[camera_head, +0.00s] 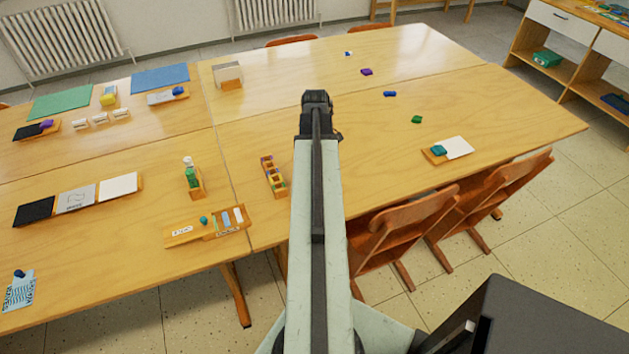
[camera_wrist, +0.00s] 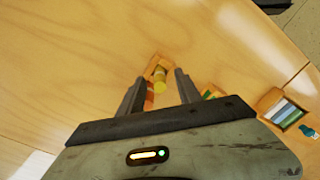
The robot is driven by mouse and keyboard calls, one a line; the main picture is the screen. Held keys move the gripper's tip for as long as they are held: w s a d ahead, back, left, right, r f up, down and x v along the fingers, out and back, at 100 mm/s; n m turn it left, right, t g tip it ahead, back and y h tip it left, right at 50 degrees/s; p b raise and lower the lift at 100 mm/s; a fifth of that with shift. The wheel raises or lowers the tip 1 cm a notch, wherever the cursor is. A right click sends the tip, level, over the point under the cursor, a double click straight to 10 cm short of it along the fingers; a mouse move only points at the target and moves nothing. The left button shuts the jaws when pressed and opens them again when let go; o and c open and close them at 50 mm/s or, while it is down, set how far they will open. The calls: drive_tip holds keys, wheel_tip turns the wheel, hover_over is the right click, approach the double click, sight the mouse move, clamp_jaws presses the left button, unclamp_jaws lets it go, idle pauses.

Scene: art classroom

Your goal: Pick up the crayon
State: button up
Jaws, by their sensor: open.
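My gripper (camera_wrist: 158,78) is open in the wrist view, its two dark fingers apart. Between and beyond its fingertips is a yellow round-ended piece (camera_wrist: 159,84), with an orange piece (camera_wrist: 149,94) beside it, at a small wooden rack (camera_wrist: 160,62). I cannot tell for certain which piece is the crayon. In the head view the rack (camera_head: 271,164) stands on the table just left of my arm, with yellow and darker parts. My gripper end (camera_head: 317,100) is above the table there, its fingers not clearly visible. I see no contact with the pieces.
A wooden tray with coloured sticks (camera_head: 208,231) and a rack with a green bottle (camera_head: 192,178) stand left of my arm. Chairs (camera_head: 404,240) are tucked at the near edge. Small blue (camera_head: 390,94) and green (camera_head: 417,119) pieces lie right, with bare tabletop between.

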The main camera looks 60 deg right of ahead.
drive_tip(key=shift+f, duration=0.2)
clamp_jaws()
wheel_tip(320, 180, up, 10)
drive_tip(key=p, duration=1)
drive_tip(key=shift+r+p, duration=0.15)
drive_tip(key=shift+p, duration=0.15)
